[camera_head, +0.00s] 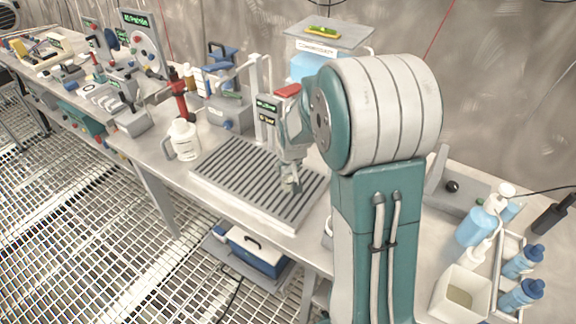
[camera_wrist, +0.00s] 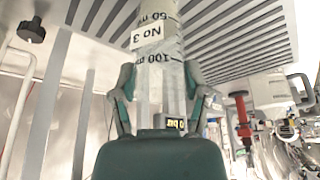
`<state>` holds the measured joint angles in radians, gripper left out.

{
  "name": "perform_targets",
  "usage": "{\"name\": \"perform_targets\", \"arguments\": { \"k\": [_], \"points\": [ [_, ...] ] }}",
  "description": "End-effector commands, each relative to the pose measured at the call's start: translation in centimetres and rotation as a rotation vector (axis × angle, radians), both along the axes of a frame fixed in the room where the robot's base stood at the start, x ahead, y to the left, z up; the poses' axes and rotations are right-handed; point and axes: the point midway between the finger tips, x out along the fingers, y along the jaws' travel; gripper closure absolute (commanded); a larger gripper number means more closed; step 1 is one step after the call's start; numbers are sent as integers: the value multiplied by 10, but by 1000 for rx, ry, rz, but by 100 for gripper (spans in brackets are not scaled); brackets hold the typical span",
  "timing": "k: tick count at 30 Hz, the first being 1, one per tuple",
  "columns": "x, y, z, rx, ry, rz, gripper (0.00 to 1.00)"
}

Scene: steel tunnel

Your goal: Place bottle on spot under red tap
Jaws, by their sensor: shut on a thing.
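In the wrist view my gripper (camera_wrist: 160,80) is shut on a clear graduated bottle (camera_wrist: 152,62) with a "No 3" label and 50 and 100 ml marks. In the head view my gripper (camera_head: 290,178) is over the right part of a ribbed drain tray (camera_head: 215,181); the bottle is mostly hidden there. I cannot tell whether it touches the tray. A red-topped part (camera_head: 288,90) sits above a small display unit (camera_head: 267,112) behind my gripper. A red upright fitting (camera_head: 179,97) stands farther left. I cannot tell which is the red tap, and the spot is not distinguishable.
A white jug (camera_head: 184,140) stands left of the tray. A box with a blue-handled valve (camera_head: 229,108) is behind it. Blue-capped bottles (camera_head: 522,262) and a square white container (camera_head: 461,294) are at the right. The tray's left part is clear.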

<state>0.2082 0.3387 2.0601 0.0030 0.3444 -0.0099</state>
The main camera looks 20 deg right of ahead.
Motion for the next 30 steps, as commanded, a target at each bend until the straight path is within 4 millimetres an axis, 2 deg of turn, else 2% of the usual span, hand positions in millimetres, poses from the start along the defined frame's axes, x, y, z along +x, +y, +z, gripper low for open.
{"name": "perform_targets", "arguments": {
  "k": [3, 4, 5, 6, 20, 23, 30],
  "points": [
    [0, 0, -2, 0, 1, 0, 90],
    [0, 0, -2, 0, 1, 0, 27],
    [0, 0, -2, 0, 1, 0, 13],
    [0, 0, -2, 0, 0, 0, 6],
    [0, 0, 2, 0, -1, 0, 6],
    [-4, 1, 12, -1, -3, 0, 6],
    [-21, 4, 54, -1, -5, 0, 6]
  ]
}}
